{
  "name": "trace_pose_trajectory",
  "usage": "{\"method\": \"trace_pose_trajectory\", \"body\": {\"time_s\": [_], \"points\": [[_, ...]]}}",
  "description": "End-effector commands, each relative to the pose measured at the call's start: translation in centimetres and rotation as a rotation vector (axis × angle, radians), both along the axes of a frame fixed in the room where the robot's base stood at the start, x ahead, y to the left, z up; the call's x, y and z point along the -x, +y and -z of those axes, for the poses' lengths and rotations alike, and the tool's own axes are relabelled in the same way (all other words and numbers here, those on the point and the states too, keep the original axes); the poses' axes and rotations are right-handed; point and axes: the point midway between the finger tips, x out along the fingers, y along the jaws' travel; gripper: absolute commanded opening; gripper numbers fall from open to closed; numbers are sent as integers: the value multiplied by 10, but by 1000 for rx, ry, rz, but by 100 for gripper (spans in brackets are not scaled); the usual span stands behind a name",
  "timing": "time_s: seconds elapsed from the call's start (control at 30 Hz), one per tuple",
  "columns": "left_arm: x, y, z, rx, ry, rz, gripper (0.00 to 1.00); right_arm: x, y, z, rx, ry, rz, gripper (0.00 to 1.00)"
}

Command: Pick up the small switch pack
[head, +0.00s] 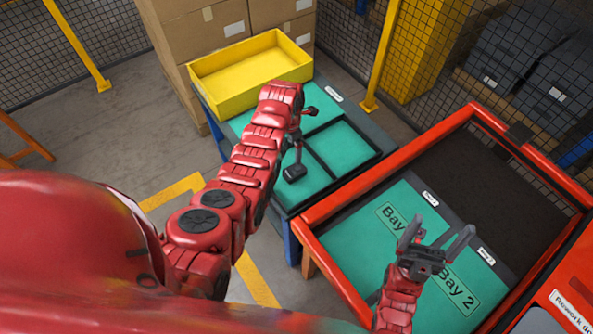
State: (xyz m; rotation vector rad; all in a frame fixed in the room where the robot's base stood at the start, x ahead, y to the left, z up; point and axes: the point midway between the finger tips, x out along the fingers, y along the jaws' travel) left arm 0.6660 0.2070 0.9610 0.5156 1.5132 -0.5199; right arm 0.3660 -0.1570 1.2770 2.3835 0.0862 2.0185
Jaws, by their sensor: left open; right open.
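A small dark block (294,174), which looks like the switch pack, is on the left table, at the near-left part of the black-framed teal compartments. My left gripper (303,130) is just above it in the picture, at the end of the red arm, and is open. One finger reaches down towards the block; I cannot tell whether it touches. The arm partly hides the gripper and the table. My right gripper (438,238) is open and empty, with its fingers spread above the teal mat marked Bay 2 (458,290) on the right.
A yellow open bin (215,78) stands at the back of the left table (330,95). A red-framed station (340,262) with a dark recessed area stands right. Cardboard boxes (205,35), mesh fencing and a yellow post (382,55) are behind. Grey floor is open at left.

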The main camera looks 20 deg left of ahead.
Motion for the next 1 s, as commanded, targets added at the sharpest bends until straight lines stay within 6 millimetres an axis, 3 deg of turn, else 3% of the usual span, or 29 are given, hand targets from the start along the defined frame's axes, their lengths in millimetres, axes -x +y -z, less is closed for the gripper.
{"method": "trace_pose_trajectory", "body": {"time_s": [0.03,0.1,0.3,0.57,0.83,1.0], "points": [[1,0,19,0,1,0,100,0,0,12,0,0,0,90],[0,0,37,0,1,0,100,0,0,23,0,0,0,90],[-1,1,77,-2,-3,0,100,0,0,48,0,0,0,90],[-1,-1,91,-1,-6,1,100,0,0,57,0,0,0,90],[-2,-7,133,-2,-7,1,100,0,0,92,0,0,0,90],[-1,-8,139,-1,-5,1,100,0,0,98,0,0,0,90]]}}
